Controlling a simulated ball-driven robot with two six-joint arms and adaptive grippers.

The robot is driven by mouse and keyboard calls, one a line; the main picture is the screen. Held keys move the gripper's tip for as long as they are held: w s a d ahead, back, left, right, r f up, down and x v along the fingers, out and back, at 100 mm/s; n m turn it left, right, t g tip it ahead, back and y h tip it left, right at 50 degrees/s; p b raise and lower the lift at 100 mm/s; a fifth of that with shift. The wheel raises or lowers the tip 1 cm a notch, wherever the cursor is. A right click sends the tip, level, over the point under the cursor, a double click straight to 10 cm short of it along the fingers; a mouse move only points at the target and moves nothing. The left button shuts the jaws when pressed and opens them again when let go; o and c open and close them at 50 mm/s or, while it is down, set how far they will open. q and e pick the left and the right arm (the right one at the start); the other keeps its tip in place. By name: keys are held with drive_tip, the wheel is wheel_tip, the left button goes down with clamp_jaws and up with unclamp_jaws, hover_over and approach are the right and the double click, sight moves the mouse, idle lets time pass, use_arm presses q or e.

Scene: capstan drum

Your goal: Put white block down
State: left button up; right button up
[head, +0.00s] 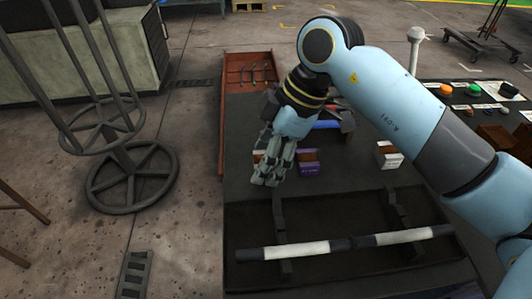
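My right gripper (266,178) points down over the left part of the dark table (345,180). Its fingers look close together, but whether they hold anything cannot be made out. A small white and brown block (258,156) shows partly behind the fingers; I cannot tell whether it is held or rests on the table. Another white block (390,160) with a brown side stands on the table to the right, apart from the gripper. A purple and brown block (308,164) stands just right of the fingers. My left gripper is not in view.
A striped black and white bar (300,248) lies across supports in a dark recess at the front. A red tray (248,75) holds tools at the back left. A blue item (325,125) lies behind the gripper. Coloured buttons (473,89) are at right. Bare table lies between the blocks.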

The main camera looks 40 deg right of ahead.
drive_tip(key=shift+r, duration=0.1)
drive_tip(key=p+v, duration=0.2)
drive_tip(key=v, duration=1)
